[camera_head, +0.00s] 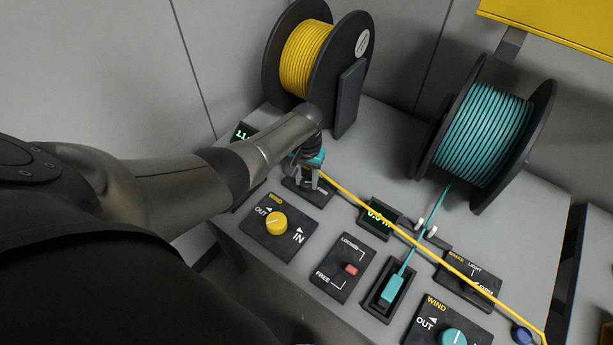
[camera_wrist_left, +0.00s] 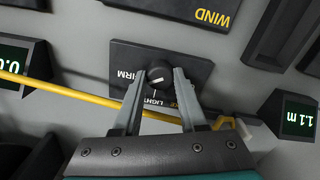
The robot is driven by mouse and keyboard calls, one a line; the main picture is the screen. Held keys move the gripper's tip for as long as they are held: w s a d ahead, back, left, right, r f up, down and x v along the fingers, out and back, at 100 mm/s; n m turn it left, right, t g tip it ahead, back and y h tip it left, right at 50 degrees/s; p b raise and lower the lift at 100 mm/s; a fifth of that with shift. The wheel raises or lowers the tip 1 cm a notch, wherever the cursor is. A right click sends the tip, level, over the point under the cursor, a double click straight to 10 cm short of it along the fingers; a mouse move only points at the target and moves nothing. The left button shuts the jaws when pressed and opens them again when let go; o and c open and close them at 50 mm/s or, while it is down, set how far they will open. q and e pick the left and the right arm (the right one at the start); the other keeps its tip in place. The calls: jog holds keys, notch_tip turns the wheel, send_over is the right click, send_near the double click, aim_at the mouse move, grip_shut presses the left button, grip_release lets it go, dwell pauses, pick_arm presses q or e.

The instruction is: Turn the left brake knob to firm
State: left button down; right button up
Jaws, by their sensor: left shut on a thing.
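The left brake panel (camera_wrist_left: 125,58) is a dark plate with "FIRM" at its left and "LIGHT" towards the gripper in the left wrist view. Its black brake knob (camera_wrist_left: 159,73) has a white mark; I cannot tell exactly which label it points at. My left gripper (camera_wrist_left: 159,82) is shut on the knob, with a finger on each side of it. In the head view the left gripper (camera_head: 308,182) reaches down to this panel below the yellow spool, and the arm and fingers hide the knob. My right gripper is not in view.
A yellow line (camera_head: 375,205) runs close past the gripper and across the desk. The yellow spool (camera_head: 308,45) and teal spool (camera_head: 482,135) stand behind. A wind panel with a yellow knob (camera_head: 277,224), a locked/free switch (camera_head: 351,269) and a small display (camera_head: 380,217) are nearby.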

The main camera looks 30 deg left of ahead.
aim_at(306, 182)
pick_arm(q)
jog(key=shift+m, duration=0.4)
jog(key=shift+c, duration=2.3)
grip_release()
jog(key=shift+r+p, duration=0.35)
jog(key=shift+r, duration=0.15)
notch_tip(306, 182, up, 14)
jog(key=p, duration=0.4)
jog(key=shift+r+p, duration=0.15)
jog(key=shift+p, duration=0.25)
